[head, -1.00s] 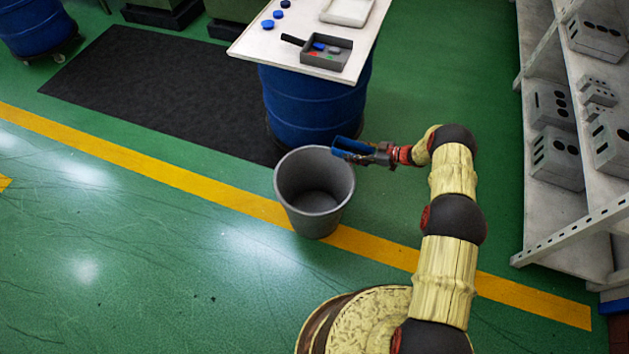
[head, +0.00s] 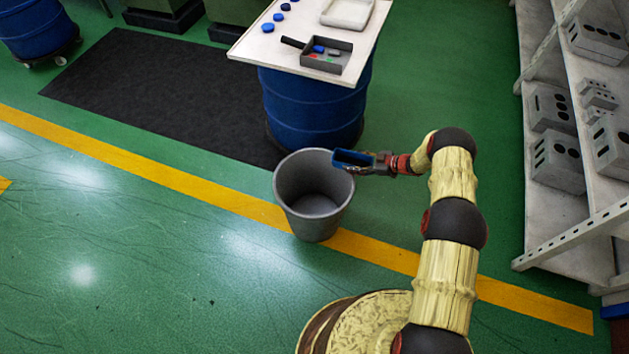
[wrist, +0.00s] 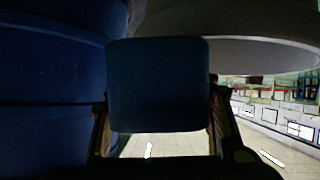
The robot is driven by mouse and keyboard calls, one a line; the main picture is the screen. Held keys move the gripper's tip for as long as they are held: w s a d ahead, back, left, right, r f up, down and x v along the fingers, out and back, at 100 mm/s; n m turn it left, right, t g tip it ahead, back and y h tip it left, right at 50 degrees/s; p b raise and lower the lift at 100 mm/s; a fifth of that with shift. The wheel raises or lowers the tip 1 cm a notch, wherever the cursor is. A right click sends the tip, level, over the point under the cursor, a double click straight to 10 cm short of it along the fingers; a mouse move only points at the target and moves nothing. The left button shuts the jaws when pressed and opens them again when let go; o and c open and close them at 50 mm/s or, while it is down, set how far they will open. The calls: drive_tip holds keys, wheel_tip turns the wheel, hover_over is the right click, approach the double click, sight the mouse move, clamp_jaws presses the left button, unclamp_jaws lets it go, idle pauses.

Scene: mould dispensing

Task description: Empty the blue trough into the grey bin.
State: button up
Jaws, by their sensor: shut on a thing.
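The blue trough (head: 352,157) is held by my gripper (head: 376,163), which is shut on it. The trough is at the right side of the grey bin (head: 313,222), near or just over its rim in the head view. In the wrist view the trough (wrist: 158,85) shows as a dark blue panel between the fingers, and the bin's pale curved wall (wrist: 240,48) is behind it at upper right. The visible floor of the bin looks bare. What is inside the trough cannot be made out.
A blue drum (head: 308,105) carries a white tabletop (head: 264,50) with a grey compartment tray (head: 322,66), a pale tray (head: 347,10) and several blue discs. A white shelf (head: 555,215) with grey blocks stands at right. Open floor lies at left.

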sight(342, 169)
drive_tip(key=shift+s+a, duration=0.2)
drive_tip(key=shift+a, duration=0.05)
drive_tip(key=shift+s+a+r+n+t+h, duration=0.3)
drive_tip(key=shift+s+a+r+n+h, duration=0.3)
drive_tip(key=shift+r+h, duration=0.15)
drive_tip(key=shift+s+a+f+n+h, duration=0.2)
drive_tip(key=shift+s+a+n+h, duration=0.05)
drive_tip(key=shift+a+n, duration=0.1)
drive_tip(key=shift+s+a+t+h+p, duration=0.3)
drive_tip(key=shift+a+t+p, duration=0.1)
drive_tip(key=shift+p, duration=0.1)
drive_tip(key=shift+s+a+f+n+t+h+p, duration=0.2)
drive_tip(key=shift+s+a+n+t+h+p, duration=0.1)
drive_tip(key=shift+s+a+n+h+p, duration=0.2)
drive_tip(key=shift+s+a+r+n+t+h+p, duration=0.1)
drive_tip(key=shift+s+a+n+t+h+p, duration=0.25)
drive_tip(key=shift+a+n+t+h+p, duration=0.25)
drive_tip(key=shift+s+r+n+h+p, duration=0.15)
drive_tip(key=shift+r+n+h+p, duration=0.15)
drive_tip(key=shift+n+h+p, duration=0.2)
